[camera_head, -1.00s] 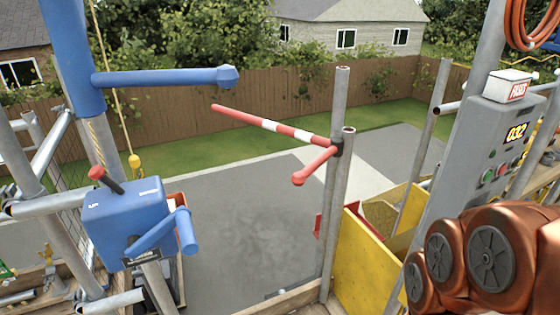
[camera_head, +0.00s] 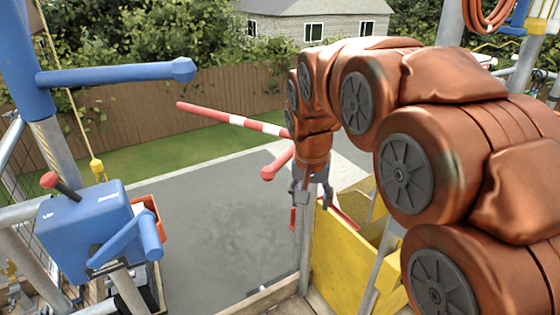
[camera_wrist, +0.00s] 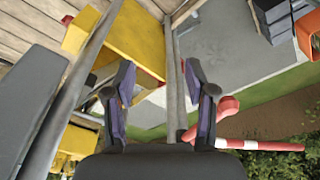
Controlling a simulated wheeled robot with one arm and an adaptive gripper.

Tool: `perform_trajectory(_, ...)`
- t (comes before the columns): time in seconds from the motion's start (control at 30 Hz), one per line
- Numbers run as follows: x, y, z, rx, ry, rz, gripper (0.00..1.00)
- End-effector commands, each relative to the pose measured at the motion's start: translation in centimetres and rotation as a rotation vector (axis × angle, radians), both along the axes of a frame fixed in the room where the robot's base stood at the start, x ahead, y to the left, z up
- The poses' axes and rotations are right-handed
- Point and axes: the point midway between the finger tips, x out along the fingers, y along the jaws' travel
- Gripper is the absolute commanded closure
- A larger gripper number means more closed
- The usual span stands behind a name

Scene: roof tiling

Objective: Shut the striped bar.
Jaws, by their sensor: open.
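The red and white striped bar (camera_head: 232,120) slants out over the gap in the scaffold, its free end up at the left. A short red arm (camera_head: 277,164) with a rounded end sticks out at its pivot side. My gripper (camera_head: 312,203) points down just right of this red arm and in front of the grey post, hiding the pivot. In the wrist view my gripper (camera_wrist: 160,108) has its fingers apart and nothing between them but a grey post behind. The striped bar (camera_wrist: 262,145) and its red end (camera_wrist: 227,104) show there to the right of the fingers.
A blue winch box (camera_head: 90,230) with a crank and a blue boom (camera_head: 115,76) stand at the left. A yellow chute (camera_head: 345,265) stands just below and right of my gripper. A grey yard lies below the open gap.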

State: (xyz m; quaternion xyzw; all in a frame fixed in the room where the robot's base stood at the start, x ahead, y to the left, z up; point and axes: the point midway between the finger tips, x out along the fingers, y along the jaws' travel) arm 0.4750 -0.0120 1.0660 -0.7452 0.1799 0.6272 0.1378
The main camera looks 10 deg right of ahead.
Motion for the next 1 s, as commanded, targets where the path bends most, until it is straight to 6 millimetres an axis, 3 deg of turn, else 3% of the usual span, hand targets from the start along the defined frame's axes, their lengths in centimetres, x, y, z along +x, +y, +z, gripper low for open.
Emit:
perform_trajectory(0.03, 2.3, 0.1, 0.1, -0.002, -0.024, -0.027, 0.44)
perform_trajectory(0.3, 12.9, 0.9, 1.4, 0.011, -0.168, -0.185, 0.44)
perform_trajectory(0.5, 18.6, 1.6, 1.8, 0.035, -0.253, -0.277, 0.44)
perform_trajectory(0.7, 21.3, 2.0, 2.0, 0.050, -0.296, -0.321, 0.44)
perform_trajectory(1.0, 22.3, 1.9, 0.7, 0.053, -0.302, -0.329, 0.44)
